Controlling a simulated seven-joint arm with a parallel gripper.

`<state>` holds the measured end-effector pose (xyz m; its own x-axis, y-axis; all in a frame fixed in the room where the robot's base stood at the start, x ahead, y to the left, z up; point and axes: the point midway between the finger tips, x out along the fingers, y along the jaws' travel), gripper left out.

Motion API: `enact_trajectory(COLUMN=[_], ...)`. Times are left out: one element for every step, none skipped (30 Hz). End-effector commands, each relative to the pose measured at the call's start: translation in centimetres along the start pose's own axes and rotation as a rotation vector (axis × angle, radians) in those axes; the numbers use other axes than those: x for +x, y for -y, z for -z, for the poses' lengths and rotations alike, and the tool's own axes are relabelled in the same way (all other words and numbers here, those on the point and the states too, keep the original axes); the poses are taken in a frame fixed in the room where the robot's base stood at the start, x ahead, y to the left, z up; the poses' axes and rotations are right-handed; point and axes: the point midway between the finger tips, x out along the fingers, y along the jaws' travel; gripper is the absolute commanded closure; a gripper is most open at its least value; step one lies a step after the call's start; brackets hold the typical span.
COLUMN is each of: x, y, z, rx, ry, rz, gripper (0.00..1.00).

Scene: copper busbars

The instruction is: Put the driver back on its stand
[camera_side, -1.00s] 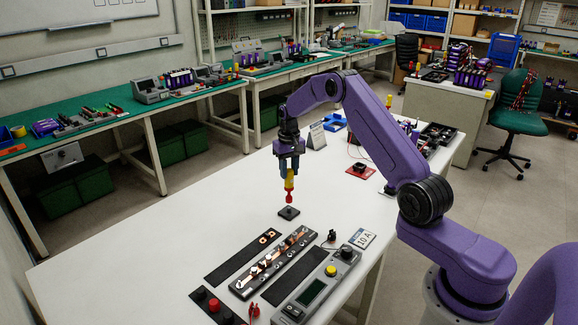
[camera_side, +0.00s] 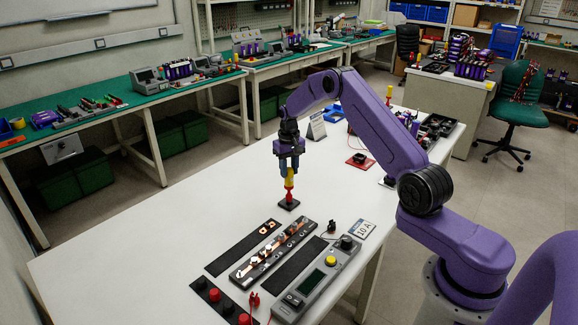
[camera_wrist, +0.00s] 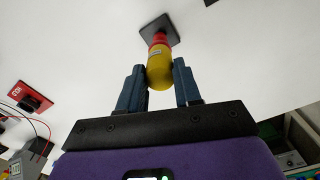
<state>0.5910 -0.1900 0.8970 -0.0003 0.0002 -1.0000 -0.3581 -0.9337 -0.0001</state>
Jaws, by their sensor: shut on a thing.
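The driver (camera_side: 289,183) has a yellow handle and a red lower part. It is upright, and its red end is at the small dark square stand (camera_side: 284,205) on the white table. In the wrist view the yellow handle (camera_wrist: 160,70) sits between the fingers of my gripper, and the stand (camera_wrist: 150,26) shows just beyond the red part. My gripper (camera_side: 289,168) is shut on the driver's handle, directly above the stand. I cannot tell whether the red end rests fully in the stand, since its lower tip is hidden.
In front lie a busbar block (camera_side: 274,252) with copper bars, two dark mats, a grey meter box (camera_side: 318,280) and a strip with red knobs (camera_side: 213,294). A 10 A card (camera_side: 361,231) lies to the right. A red piece (camera_side: 360,160) lies behind. The table's left side is clear.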

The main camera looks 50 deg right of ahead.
Motion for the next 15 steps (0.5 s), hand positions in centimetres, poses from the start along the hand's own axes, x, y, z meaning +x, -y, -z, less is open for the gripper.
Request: enact_trajectory(x=[0.26, 0.37, 0.47, 0.52, 0.55, 0.56, 0.56, 0.55, 0.55, 0.55, 0.55, 0.55, 0.56, 0.58, 0.63], y=[0.0, 0.0, 0.01, 0.01, 0.0, 0.0, 0.0, 0.0, 0.0, 0.01, 0.01, 0.01, 0.01, 0.0, 0.01], z=[0.02, 0.03, 0.03, 0.04, 0.04, 0.04, 0.04, 0.04, 0.04, 0.04, 0.04, 0.04, 0.04, 0.04, 0.03], rx=[0.0, 0.0, 0.0, 0.0, 0.0, 0.0, 0.0, 0.0, 0.0, 0.0, 0.0, 0.0, 0.0, 0.0, 0.0], ry=[-0.001, -0.001, -0.002, -0.002, -0.002, -0.002, -0.002, -0.002, -0.002, -0.002, -0.002, -0.002, -0.002, -0.002, -0.002], rz=[0.0, 0.0, 0.0, 0.0, 0.0, 0.0, 0.0, 0.0, 0.0, 0.0, 0.0, 0.0, 0.0, 0.0, 0.0], gripper=[1.0, 1.0, 1.0, 1.0, 1.0, 1.0, 1.0, 1.0, 1.0, 1.0, 1.0, 1.0, 1.0, 1.0, 1.0])
